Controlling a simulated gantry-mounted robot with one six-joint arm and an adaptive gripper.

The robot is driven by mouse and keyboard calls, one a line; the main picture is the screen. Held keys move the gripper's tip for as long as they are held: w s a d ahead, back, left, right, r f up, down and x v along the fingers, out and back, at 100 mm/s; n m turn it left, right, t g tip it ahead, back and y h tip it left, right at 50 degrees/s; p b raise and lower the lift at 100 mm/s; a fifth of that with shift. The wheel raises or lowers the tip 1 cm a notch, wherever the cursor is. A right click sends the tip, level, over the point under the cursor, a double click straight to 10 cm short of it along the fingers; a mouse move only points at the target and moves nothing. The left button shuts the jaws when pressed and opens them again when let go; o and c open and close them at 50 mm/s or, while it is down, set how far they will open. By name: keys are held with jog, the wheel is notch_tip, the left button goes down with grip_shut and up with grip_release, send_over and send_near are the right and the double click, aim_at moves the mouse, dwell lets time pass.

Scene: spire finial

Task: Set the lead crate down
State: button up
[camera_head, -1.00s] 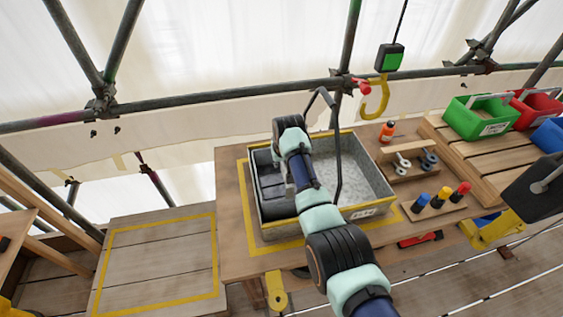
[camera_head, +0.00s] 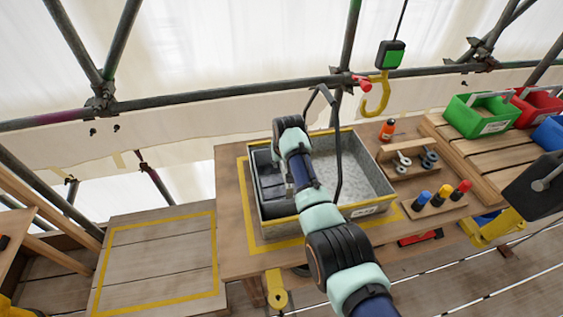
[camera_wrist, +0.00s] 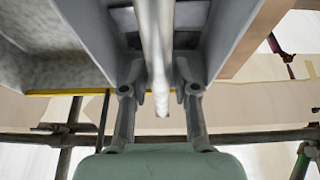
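The lead crate (camera_head: 372,207) is a grey metal box with a yellow rim and a pale label, level over the yellow outline on the wooden bench. Its left part holds dark contents (camera_head: 270,182); its right part (camera_head: 352,172) is bare speckled metal. I cannot tell whether its underside touches the bench. My gripper (camera_head: 290,187) is down over the dark side, partly hidden by my arm. In the wrist view my gripper (camera_wrist: 160,92) has its fingers drawn in on both sides of a pale bar (camera_wrist: 154,45) that runs over the dark compartment, seemingly closed on it.
A yellow-outlined wooden platform (camera_head: 160,260) at left is empty. Right of the crate are an orange bottle (camera_head: 387,130), a rack with rings (camera_head: 402,165) and coloured-top pegs (camera_head: 444,192). A yellow hook (camera_head: 376,100) hangs behind, near scaffold tubes (camera_head: 230,96). Coloured bins (camera_head: 480,118) stand far right.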

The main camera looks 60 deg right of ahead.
jog(key=shift+o, duration=1)
jog(key=shift+a+f, duration=0.1)
jog(key=shift+f, duration=0.15)
jog(key=v, duration=1.2)
jog(key=shift+r, duration=0.15)
